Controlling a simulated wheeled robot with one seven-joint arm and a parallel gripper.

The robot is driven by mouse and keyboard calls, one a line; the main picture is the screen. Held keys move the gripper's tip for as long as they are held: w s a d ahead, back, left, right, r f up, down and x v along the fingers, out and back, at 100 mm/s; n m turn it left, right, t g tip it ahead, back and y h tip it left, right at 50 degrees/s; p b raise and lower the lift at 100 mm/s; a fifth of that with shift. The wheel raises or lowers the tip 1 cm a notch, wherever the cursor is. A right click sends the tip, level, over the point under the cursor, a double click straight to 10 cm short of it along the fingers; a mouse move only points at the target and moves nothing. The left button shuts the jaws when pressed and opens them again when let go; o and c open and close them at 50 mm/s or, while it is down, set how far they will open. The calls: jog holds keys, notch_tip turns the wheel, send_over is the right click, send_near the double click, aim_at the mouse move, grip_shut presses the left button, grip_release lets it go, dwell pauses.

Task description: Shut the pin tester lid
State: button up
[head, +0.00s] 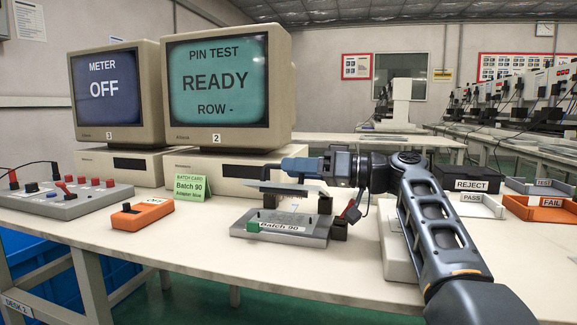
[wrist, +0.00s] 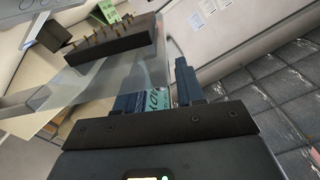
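The pin tester (head: 285,228) is on the desk in the head view, a grey base with dark posts and a "Batch 90" label. Its lid (head: 275,187), a thin clear plate, is raised above the base, with a gap between them. In the wrist view the clear lid (wrist: 95,82) is left of the fingers, with a black bar (wrist: 112,43) of brass pins. My gripper (head: 275,168) is just above the lid, pointing left; contact is unclear. In the wrist view the fingers (wrist: 157,85) are apart, with a lettered green patch between them, held or behind.
Two monitors, METER OFF (head: 105,88) and PIN TEST READY (head: 217,80), stand behind. A green batch card (head: 190,187), an orange device (head: 141,213) and a meter box (head: 68,198) are to the left. REJECT, PASS and FAIL trays are right. The front desk strip is clear.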

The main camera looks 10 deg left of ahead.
jog(key=shift+s+d+p, duration=0.15)
jog(key=shift+d+p, duration=0.4)
jog(key=shift+d, duration=2.2)
